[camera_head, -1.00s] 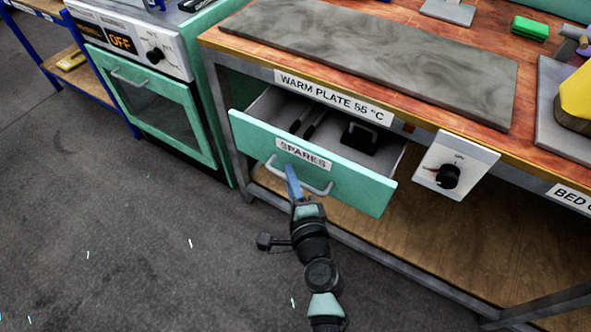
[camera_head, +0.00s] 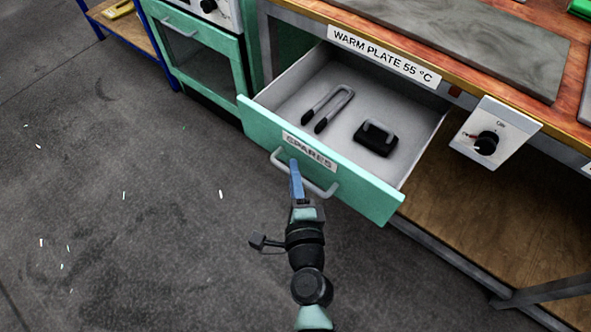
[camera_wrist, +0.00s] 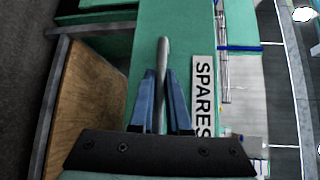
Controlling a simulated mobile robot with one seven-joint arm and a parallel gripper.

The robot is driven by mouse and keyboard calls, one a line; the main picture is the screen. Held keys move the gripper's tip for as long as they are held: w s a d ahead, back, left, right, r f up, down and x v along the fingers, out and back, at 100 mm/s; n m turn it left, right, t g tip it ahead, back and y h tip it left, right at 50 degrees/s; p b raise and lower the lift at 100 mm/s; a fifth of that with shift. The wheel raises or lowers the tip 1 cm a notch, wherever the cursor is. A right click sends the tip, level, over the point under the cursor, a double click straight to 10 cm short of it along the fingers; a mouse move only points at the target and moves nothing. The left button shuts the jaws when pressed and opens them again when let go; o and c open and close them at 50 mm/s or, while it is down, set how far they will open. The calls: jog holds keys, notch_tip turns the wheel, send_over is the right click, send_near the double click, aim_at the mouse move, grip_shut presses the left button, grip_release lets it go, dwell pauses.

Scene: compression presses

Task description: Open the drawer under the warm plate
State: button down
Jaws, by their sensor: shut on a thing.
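The green drawer labelled SPARES (camera_head: 360,190) stands well open under the grey warm plate (camera_head: 465,32), below the WARM PLATE 55 °C label. Its light grey inside is in plain view. The drawer's grey bar handle (camera_head: 318,186) is on its front. My gripper (camera_head: 296,172) is at the left part of the handle, with blue fingers shut on it. In the wrist view the two blue fingers (camera_wrist: 162,85) stand on either side of the handle bar (camera_wrist: 163,55), beside the SPARES label.
A dial box (camera_head: 495,130) hangs right of the drawer. A green oven (camera_head: 195,45) stands at left. The floor in front is clear.

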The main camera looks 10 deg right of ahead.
jog(key=c, duration=0.9)
grip_release()
jog(key=s+b, duration=0.1)
jog(key=s, duration=0.3)
jog(key=s+a+r+b, duration=0.1)
jog(key=s, duration=0.3)
jog(key=s+b, duration=0.1)
jog(key=s, duration=0.3)
jog(key=shift+s+a+r+b, duration=0.2)
jog(key=shift+s+r+b, duration=0.1)
jog(key=shift+s+r, duration=0.1)
